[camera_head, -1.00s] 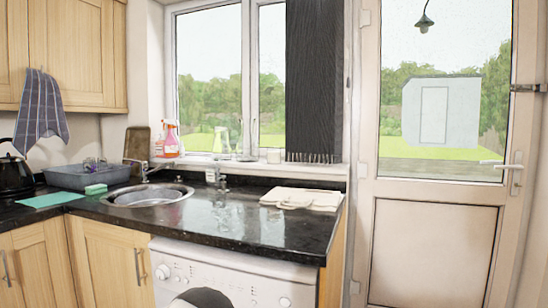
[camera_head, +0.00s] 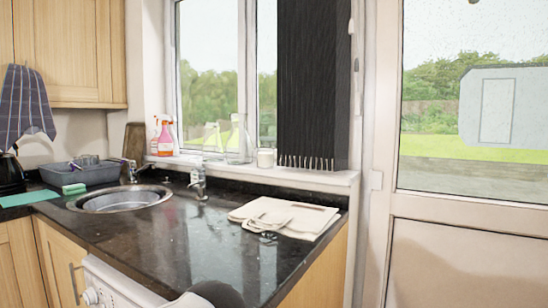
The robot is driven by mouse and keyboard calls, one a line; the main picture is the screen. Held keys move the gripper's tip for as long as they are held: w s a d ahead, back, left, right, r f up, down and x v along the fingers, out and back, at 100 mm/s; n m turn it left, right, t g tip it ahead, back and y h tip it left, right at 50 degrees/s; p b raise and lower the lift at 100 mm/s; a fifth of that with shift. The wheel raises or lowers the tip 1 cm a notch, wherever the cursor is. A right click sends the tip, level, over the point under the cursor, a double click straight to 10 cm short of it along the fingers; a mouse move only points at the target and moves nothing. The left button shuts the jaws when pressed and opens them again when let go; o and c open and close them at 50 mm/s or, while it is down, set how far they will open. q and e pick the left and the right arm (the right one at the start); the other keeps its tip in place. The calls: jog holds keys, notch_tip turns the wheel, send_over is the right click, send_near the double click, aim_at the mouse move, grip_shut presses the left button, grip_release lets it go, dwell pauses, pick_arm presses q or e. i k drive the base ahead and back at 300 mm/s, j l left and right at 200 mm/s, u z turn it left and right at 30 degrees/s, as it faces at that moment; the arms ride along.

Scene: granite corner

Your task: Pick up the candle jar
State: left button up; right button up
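A small white jar (camera_head: 265,158), which looks like the candle jar, stands upright on the windowsill (camera_head: 310,176). It is just left of the dark curtain and to the right of a clear glass bottle (camera_head: 240,140). Nothing covers its front. A rounded grey and white part at the bottom edge looks like part of my own arm. Neither of my grippers is in view.
The dark worktop (camera_head: 180,235) lies below the sill, mostly clear at the front. A tap (camera_head: 198,180), a sink (camera_head: 120,198) and a pale flat item (camera_head: 290,215) are on it. A door (camera_head: 465,250) is at right.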

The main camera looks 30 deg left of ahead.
aim_at(265, 155)
jog(key=i+l+u, duration=0.35)
jog(key=i+l, duration=0.85)
jog(key=l, duration=0.15)
